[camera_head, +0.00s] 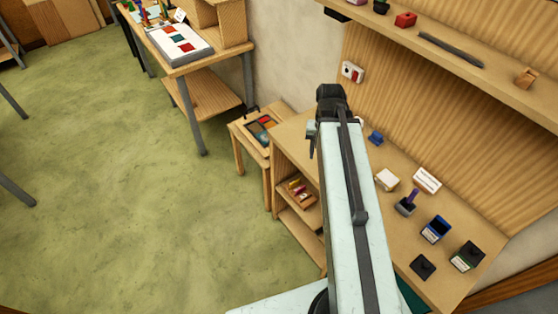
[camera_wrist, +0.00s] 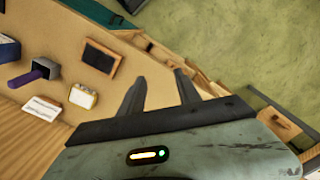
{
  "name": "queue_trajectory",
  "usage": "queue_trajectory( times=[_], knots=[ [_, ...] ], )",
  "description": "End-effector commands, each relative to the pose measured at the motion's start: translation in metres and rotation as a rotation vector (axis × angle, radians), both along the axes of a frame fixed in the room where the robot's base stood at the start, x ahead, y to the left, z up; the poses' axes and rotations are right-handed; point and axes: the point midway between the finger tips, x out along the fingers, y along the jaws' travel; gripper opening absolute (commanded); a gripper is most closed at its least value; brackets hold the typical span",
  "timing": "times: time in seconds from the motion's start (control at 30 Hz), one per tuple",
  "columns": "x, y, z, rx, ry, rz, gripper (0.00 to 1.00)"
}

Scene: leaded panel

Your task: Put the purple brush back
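In the wrist view the purple brush (camera_wrist: 26,79) and the grey holder (camera_wrist: 47,70) lie at the left, away from the fingers. My gripper (camera_wrist: 160,92) is open, with two dark fingers apart and nothing between them. It is over the bench side near its edge. In the head view my arm hides the fingers and part of the bench.
A shelf (camera_head: 500,84) overhangs the bench. A dark framed piece (camera_wrist: 100,56) lies near the bench edge. Green floor is clear at left.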

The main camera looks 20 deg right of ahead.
Motion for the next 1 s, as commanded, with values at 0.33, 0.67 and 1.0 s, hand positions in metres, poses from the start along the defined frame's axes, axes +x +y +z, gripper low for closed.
queue_trajectory(
  times=[0.33, 0.67, 1.0],
  knots=[
    [0.018, 0.168, 0.0, -0.003, -0.007, 0.467, 0.4],
    [0.016, 0.174, -0.002, -0.003, -0.008, 0.484, 0.4],
    [0.016, 0.174, -0.103, -0.003, -0.008, 0.483, 0.4]
  ],
)
